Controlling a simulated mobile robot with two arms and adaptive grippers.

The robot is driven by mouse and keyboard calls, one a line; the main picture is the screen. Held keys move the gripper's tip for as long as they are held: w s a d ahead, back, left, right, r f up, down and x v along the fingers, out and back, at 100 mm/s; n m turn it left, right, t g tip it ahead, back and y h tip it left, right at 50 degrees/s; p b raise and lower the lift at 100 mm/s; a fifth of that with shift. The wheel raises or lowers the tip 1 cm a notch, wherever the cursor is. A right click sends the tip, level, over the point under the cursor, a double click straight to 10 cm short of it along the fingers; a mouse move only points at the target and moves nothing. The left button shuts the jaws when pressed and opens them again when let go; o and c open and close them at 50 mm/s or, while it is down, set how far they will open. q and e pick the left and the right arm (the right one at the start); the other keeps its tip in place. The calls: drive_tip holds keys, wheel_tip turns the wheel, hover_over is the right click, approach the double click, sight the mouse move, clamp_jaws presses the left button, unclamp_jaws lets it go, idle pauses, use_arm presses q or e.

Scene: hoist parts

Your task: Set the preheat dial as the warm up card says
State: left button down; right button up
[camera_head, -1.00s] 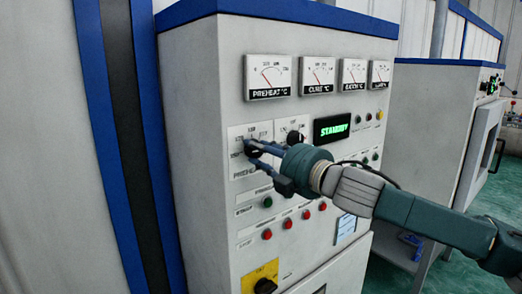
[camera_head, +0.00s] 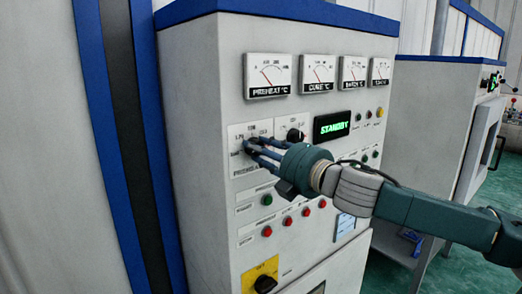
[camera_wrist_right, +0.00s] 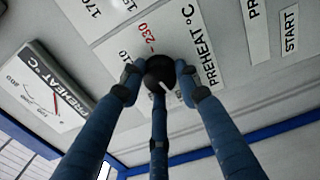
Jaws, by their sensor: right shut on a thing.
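The preheat dial (camera_wrist_right: 160,72) is a round black knob with a short white mark, on a white plate lettered PREHEAT °C with a red 230. My right gripper (camera_wrist_right: 160,80) is shut on it, its blue fingers around the knob. In the head view my right gripper (camera_head: 255,146) reaches the panel from the right and its fingers hide most of the dial. I cannot tell exactly which number the mark points to. A small pale sheet (camera_head: 345,226) with a blue top is on the panel; its text is too small to read. My left gripper is not in view.
The preheat gauge (camera_head: 268,75) heads a row of several meters. A second dial (camera_head: 294,135) is close right of my fingers, and a green STANDBY display (camera_head: 332,126) is beyond it. Indicator buttons and a yellow-plated switch (camera_head: 263,282) are below.

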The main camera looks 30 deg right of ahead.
drive_tip(key=o, duration=1.1)
drive_tip(key=shift+a+f, duration=0.1)
drive_tip(key=shift+a, duration=0.15)
drive_tip(key=shift+o, duration=0.2)
drive_tip(key=shift+d, duration=0.1)
